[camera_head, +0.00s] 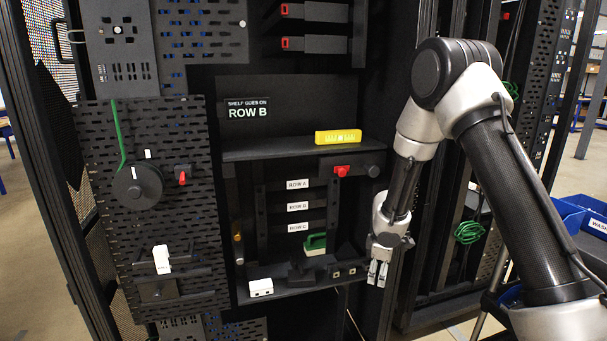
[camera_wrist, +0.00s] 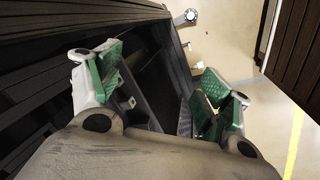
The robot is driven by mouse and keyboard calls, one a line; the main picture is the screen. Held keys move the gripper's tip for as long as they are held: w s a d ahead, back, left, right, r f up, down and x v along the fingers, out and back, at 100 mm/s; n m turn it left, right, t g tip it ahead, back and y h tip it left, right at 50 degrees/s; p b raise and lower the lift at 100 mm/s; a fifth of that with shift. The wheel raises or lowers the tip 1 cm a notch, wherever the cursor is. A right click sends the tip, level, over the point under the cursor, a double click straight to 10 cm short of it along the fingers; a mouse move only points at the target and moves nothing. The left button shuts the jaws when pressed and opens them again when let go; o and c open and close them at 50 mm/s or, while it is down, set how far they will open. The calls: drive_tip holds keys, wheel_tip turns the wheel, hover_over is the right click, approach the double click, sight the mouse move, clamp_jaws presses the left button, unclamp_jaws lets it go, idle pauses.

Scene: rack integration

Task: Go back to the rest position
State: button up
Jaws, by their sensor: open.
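My gripper (camera_head: 377,272) hangs from my bent arm at the right side of the rack opening, fingers pointing down. In the wrist view my gripper (camera_wrist: 160,95) is open, its two green-padded fingers wide apart with nothing between them. In the head view the fingertips look close to the right end of the lower shelf (camera_head: 285,292); I cannot tell the exact gap. No rest position is marked in either view.
The rack holds a yellow block (camera_head: 338,137), a red button (camera_head: 341,171), a white box (camera_head: 261,288) and a green-handled item (camera_head: 316,243). A perforated panel (camera_head: 150,210) stands left. A blue bin (camera_head: 585,215) is at right. Floor shows at the wrist view's right.

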drive_tip(key=s+d+r+m+g+h, duration=0.1)
drive_tip(key=s+d+r+m, duration=0.3)
drive_tip(key=s+d+r, duration=0.4)
drive_tip(key=s+d+r+m+g+h, duration=0.1)
drive_tip(key=s+d+r+m+h, duration=0.3)
drive_tip(key=r, duration=0.6)
drive_tip(key=s+r+m+t+y, duration=0.2)
drive_tip(key=s+r+y, duration=0.1)
drive_tip(key=s+r, duration=0.5)
drive_tip(key=s+r+m+t+y, duration=0.2)
drive_tip(key=s+r, duration=0.6)
drive_tip(key=s, duration=0.6)
drive_tip(key=shift+d+m+y, duration=0.4)
drive_tip(key=shift+m, duration=0.1)
